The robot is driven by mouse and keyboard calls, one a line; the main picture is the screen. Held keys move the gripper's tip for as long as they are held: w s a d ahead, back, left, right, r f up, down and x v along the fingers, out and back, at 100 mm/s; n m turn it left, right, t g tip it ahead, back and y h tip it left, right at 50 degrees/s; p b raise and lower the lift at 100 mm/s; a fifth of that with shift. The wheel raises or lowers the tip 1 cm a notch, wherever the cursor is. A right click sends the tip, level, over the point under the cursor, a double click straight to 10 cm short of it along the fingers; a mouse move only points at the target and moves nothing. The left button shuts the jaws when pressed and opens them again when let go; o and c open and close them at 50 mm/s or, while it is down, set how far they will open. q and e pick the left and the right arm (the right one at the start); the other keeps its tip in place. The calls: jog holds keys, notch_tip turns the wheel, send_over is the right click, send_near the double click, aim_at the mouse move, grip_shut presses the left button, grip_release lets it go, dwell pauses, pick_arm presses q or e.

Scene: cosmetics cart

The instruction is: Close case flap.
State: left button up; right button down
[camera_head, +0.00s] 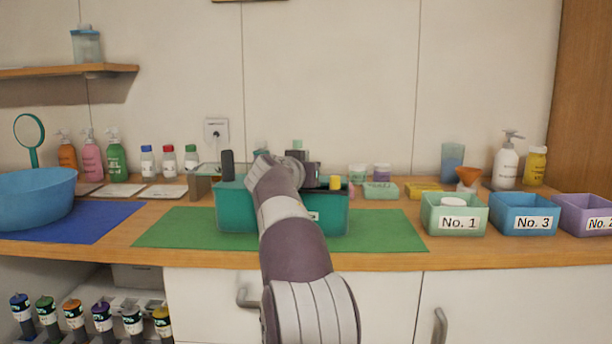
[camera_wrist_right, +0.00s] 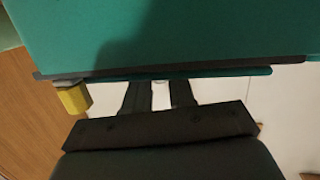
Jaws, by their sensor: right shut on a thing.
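The teal case (camera_head: 235,218) stands on the green mat, its front face toward me. My right arm crosses in front of its middle, and its hand reaches over the case. In the right wrist view a large teal surface of the case (camera_wrist_right: 220,35) fills the top, with a dark rim below it. A thin teal edge, apparently the flap (camera_wrist_right: 225,72), runs along that rim. My right gripper (camera_wrist_right: 160,95) has its fingertips at this edge and is shut on it. The contact is partly hidden, and the flap's angle cannot be told. My left gripper is not in view.
A yellow-capped item (camera_head: 335,183) sticks up at the case's right end; a dark upright item (camera_head: 227,165) stands at its left. Green mat (camera_head: 390,232) is bare to the right. Bins (camera_head: 455,222) stand further right, a blue bowl (camera_head: 35,205) at left.

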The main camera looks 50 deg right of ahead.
jog(key=c, duration=0.9)
grip_release()
jog(key=shift+c, duration=0.2)
jog(key=shift+a, duration=0.1)
jog(key=shift+s+a, duration=0.15)
jog(key=shift+a, duration=0.2)
jog(key=b+v, duration=0.2)
jog(key=v, duration=0.9)
jog(key=shift+s+a+r, duration=0.2)
jog(key=shift+a, duration=0.1)
